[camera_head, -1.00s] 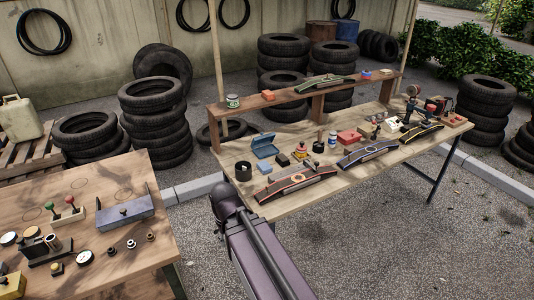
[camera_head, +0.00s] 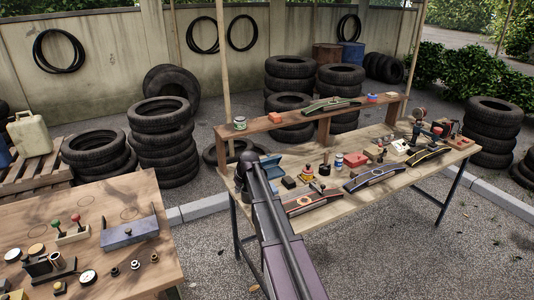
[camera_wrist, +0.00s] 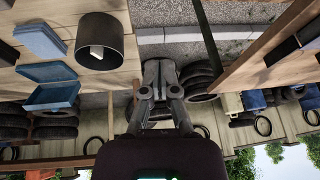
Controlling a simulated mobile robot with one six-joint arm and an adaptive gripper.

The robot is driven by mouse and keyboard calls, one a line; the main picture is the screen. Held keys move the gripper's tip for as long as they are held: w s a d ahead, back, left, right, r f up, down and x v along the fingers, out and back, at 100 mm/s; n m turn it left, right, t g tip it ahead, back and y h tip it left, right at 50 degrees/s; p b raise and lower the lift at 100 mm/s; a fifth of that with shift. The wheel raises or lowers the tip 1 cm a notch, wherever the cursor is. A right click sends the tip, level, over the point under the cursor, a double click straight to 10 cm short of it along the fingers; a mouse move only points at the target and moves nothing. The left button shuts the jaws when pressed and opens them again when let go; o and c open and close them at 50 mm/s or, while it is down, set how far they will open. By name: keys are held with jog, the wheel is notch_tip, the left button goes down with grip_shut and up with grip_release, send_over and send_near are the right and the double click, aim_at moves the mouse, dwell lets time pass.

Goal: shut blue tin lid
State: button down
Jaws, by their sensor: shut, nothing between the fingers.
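The blue tin (camera_head: 271,167) stands on the far workbench in the head view, partly hidden behind my arm. I cannot surely tell which is lid and which is body. My gripper (camera_wrist: 158,68) is shut and empty, apart from the tin, to its right in the wrist view. In the head view my arm hides the gripper.
A black open cup (camera_wrist: 100,42) stands close beside the tin in the wrist view. A raised wooden shelf (camera_head: 284,127) runs along the bench's back. Red, yellow and black items crowd the bench to the tin's right. A nearer wooden table (camera_head: 120,190) holds several gauges and knobs.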

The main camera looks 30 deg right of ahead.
jog(key=w+d+r+t, duration=0.2)
jog(key=w+d, duration=1)
jog(key=w, duration=0.2)
notch_tip(320, 180, up, 3)
jog(key=t+h, duration=0.1)
jog(key=t, duration=0.2)
send_over(266, 163)
jog(key=s+d, duration=0.1)
jog(key=s, duration=0.2)
jog(key=shift+w+f+p, duration=0.1)
jog(key=shift+p, duration=0.2)
jog(key=shift+w+f, duration=0.1)
jog(key=shift+f, duration=0.05)
jog(key=shift+w+a+f+b, duration=0.1)
jog(key=shift+w+f+b, duration=0.5)
jog(key=shift+f+b, duration=0.85)
jog(key=shift+w+d+f+b, duration=0.1)
jog(key=shift+w+f+b, duration=0.45)
jog(key=shift+f+b, duration=0.9)
jog(key=shift+w+a+f+b, duration=0.1)
jog(key=shift+w+f+b, duration=0.5)
jog(key=shift+f+b, duration=0.85)
jog(key=shift+r, duration=0.1)
jog(key=shift+a, duration=0.1)
